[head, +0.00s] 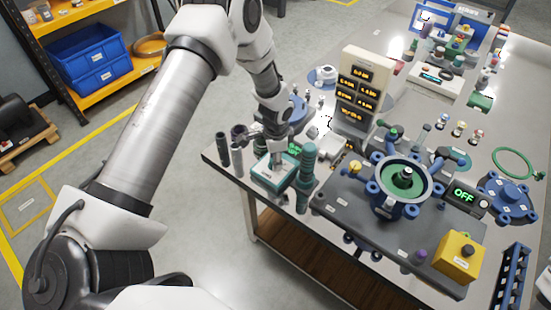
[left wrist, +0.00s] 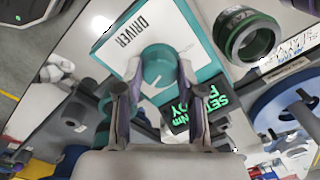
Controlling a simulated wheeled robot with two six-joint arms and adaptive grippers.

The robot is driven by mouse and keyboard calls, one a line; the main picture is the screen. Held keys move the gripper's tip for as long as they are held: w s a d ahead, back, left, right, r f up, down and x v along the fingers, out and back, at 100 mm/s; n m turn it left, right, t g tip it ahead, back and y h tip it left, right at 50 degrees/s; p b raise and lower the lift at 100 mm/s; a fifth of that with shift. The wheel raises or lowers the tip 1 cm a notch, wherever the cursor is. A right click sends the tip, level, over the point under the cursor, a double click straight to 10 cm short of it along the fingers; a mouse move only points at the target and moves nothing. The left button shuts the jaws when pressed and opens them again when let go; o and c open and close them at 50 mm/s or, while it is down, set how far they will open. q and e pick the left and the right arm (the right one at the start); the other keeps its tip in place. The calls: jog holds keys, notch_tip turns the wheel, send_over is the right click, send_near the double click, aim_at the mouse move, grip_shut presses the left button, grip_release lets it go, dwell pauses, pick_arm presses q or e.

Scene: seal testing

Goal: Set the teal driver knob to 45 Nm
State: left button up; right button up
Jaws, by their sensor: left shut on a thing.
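The driver (head: 272,176) is a teal and white box near the front left corner of the table. In the left wrist view its white top (left wrist: 122,40) reads "DRIVER" and carries the round teal knob (left wrist: 160,62). My left gripper (left wrist: 158,82) is shut on the knob, one finger on each side; in the head view the gripper (head: 272,148) is over the box and hides the knob. A dark display (left wrist: 198,106) beside the knob shows green text with "SET", "Nm" and "READY"; a finger covers part, and I cannot read the number. My right gripper is not in view.
Dark upright sockets (head: 237,158) stand left of the driver, and a ribbed green cylinder (head: 307,162) stands close on its right. A beige panel with lit readouts (head: 357,88) stands behind. A blue flanged housing (head: 400,184) and a yellow button box (head: 458,256) are to the right.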

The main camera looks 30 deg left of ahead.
pick_arm(q)
jog(key=shift+m, duration=0.7)
jog(key=o, duration=1.1)
jog(key=shift+o, duration=0.2)
jog(key=shift+r, duration=0.1)
notch_tip(320, 180, up, 12)
jog(key=shift+s+d, duration=0.15)
jog(key=shift+s, duration=0.05)
